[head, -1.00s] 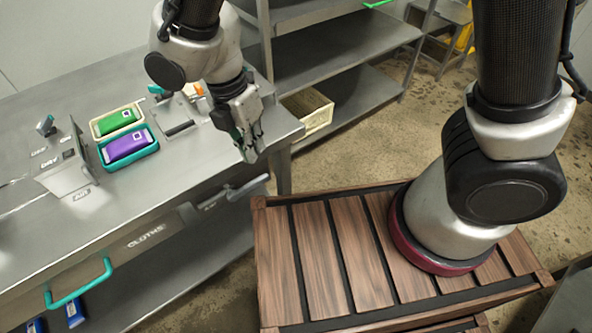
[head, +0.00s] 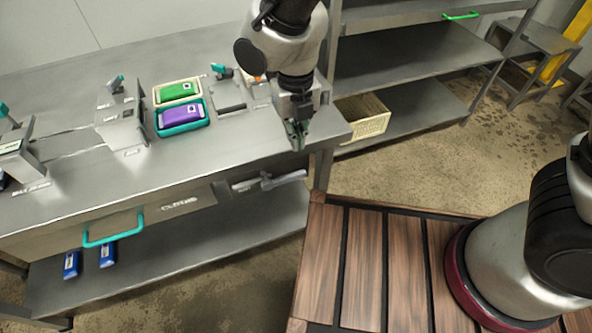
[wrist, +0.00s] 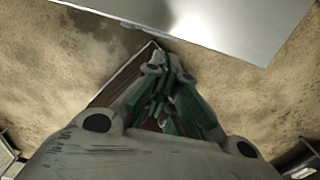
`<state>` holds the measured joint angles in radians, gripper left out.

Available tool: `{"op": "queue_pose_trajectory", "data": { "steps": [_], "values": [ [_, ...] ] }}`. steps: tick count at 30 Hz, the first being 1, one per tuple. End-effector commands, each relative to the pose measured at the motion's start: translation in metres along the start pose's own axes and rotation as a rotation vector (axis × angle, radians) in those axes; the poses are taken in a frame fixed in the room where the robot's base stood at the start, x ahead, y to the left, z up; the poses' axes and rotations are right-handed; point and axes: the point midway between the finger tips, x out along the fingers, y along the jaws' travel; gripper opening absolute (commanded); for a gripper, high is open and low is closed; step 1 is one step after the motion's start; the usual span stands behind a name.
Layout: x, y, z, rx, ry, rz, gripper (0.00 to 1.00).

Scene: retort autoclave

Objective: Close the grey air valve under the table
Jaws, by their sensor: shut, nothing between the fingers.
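The grey air valve (head: 270,181) is under the front edge of the steel table, near its right end, in the head view. Its grey lever points right, roughly along the table edge and slightly raised. My gripper (head: 298,146) points down near the table's front right corner, above the lever and apart from it. Its green-padded fingers are shut and empty. The wrist view shows the fingers (wrist: 162,95) over the floor and the wooden platform, with the valve not visible there.
The table (head: 75,195) carries a green box (head: 178,91), a purple box (head: 181,117) and lever devices. A teal drawer handle (head: 113,238) sticks out at the front left. The wooden platform (head: 322,250) lies right of the valve. A shelf rack (head: 400,65) stands behind.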

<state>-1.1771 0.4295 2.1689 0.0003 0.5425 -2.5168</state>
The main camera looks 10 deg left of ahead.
Motion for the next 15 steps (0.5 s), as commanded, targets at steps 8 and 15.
{"op": "queue_pose_trajectory", "data": {
  "steps": [8, 15],
  "values": [
    [0.029, -0.001, -0.001, 0.001, 0.005, -0.003, 0.0],
    [0.081, -0.001, -0.002, 0.002, 0.005, -0.004, 0.0]
  ]
}}
